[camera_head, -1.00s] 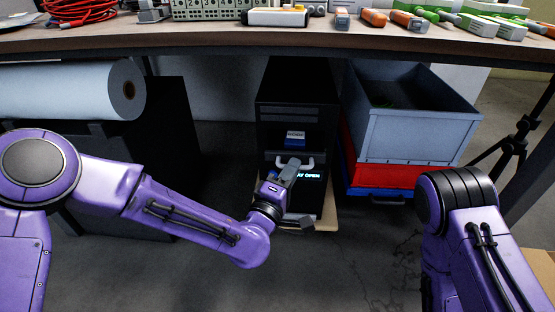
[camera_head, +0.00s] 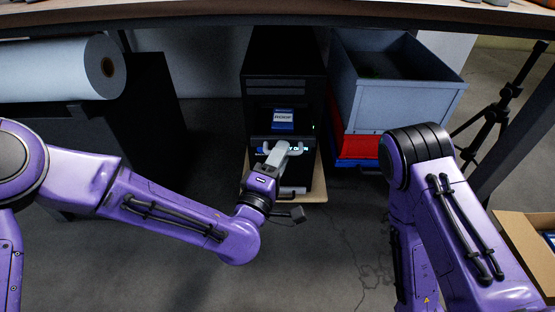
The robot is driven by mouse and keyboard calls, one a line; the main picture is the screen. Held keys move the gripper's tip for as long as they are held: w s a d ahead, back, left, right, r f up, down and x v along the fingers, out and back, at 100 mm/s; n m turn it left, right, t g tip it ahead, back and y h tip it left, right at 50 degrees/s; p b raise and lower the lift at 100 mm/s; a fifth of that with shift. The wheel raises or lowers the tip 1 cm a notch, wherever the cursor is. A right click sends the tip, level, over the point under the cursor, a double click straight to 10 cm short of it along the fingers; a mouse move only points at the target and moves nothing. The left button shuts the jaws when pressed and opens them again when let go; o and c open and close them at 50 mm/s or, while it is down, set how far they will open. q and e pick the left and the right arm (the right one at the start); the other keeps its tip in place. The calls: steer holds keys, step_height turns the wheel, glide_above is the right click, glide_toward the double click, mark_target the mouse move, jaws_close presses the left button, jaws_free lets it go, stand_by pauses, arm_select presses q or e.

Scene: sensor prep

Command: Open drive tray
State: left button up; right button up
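The black computer tower (camera_head: 284,65) stands upright under the table. A blue drive with a white label (camera_head: 283,119) sits in its front. Below it is a dark panel with glowing text, partly covered by my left gripper; the readable part ends in "OPEN". My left gripper (camera_head: 282,149) is in front of this panel, its two pale fingertips spread apart with nothing seen between them. Whether it touches the front is unclear. A pale handle-like piece (camera_head: 292,190) shows low on the tower front. My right arm is at the right; its gripper is out of view.
A grey-blue bin (camera_head: 398,103) sits on a red bin (camera_head: 366,147) right of the tower. A large white roll (camera_head: 55,70) is at the left. The table edge (camera_head: 200,15) runs overhead. An open cardboard box (camera_head: 530,225) is at the right. The floor before the tower is clear.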

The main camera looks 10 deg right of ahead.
arm_select(q)
steer(key=p+v, duration=0.2)
steer(key=v, duration=0.8)
steer(key=shift+s, duration=0.2)
arm_select(e)
steer(key=shift+g+y, duration=0.4)
steer(key=shift+g, duration=0.5)
steer(key=s+a+r, duration=0.2)
steer(key=shift+s+r, duration=0.3)
steer(key=shift+s, duration=0.05)
arm_select(q)
steer(key=shift+a+f, duration=0.1)
